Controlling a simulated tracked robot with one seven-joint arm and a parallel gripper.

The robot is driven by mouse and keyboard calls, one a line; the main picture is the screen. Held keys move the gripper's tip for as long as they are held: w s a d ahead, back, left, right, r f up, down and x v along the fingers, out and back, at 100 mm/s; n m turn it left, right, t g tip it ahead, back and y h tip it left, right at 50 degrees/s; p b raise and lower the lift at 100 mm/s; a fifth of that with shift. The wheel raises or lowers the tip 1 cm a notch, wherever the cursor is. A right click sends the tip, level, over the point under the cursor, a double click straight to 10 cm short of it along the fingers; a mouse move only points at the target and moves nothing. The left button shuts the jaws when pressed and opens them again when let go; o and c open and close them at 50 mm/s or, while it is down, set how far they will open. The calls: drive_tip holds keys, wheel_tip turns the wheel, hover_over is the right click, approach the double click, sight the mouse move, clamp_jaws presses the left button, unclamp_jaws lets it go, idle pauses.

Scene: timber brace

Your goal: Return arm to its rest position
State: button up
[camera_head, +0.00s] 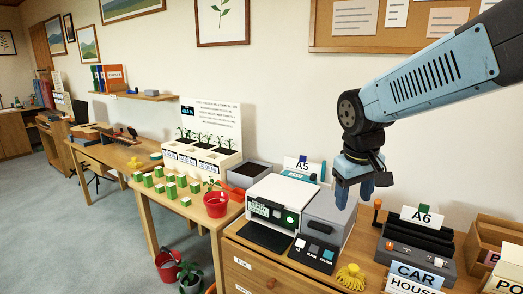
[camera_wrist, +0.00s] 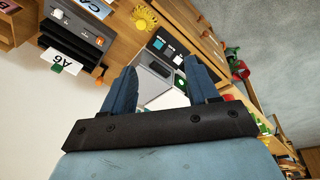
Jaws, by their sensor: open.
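My gripper (camera_head: 356,190) hangs from my blue arm at the right of the head view, above the grey and white machine (camera_head: 330,216) on the wooden cabinet. In the wrist view my gripper (camera_wrist: 163,80) has its two blue fingers apart, with nothing between them. The machine (camera_wrist: 153,82) shows beyond the fingertips, and the fingers hide part of it. I cannot tell the exact height of the gripper above it.
A dark slotted unit with an A6 card (camera_head: 416,217) stands right of the machine. A yellow coiled object (camera_head: 351,277) lies near the front. A red bucket (camera_head: 216,204) and green cubes (camera_head: 170,190) stand on the left table. A cork board (camera_head: 400,28) hangs behind my arm.

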drive_tip(key=s+d+r+m+t, duration=0.1)
drive_tip(key=s+r, duration=0.1)
drive_tip(key=s, duration=0.3)
drive_tip(key=s+d+r+m+t+y, duration=0.1)
drive_tip(key=s+r+m+t, duration=0.1)
drive_tip(key=s, duration=0.3)
drive_tip(key=shift+d+r+m, duration=0.25)
drive_tip(key=shift+d+m, duration=0.05)
drive_tip(key=shift+d, duration=0.05)
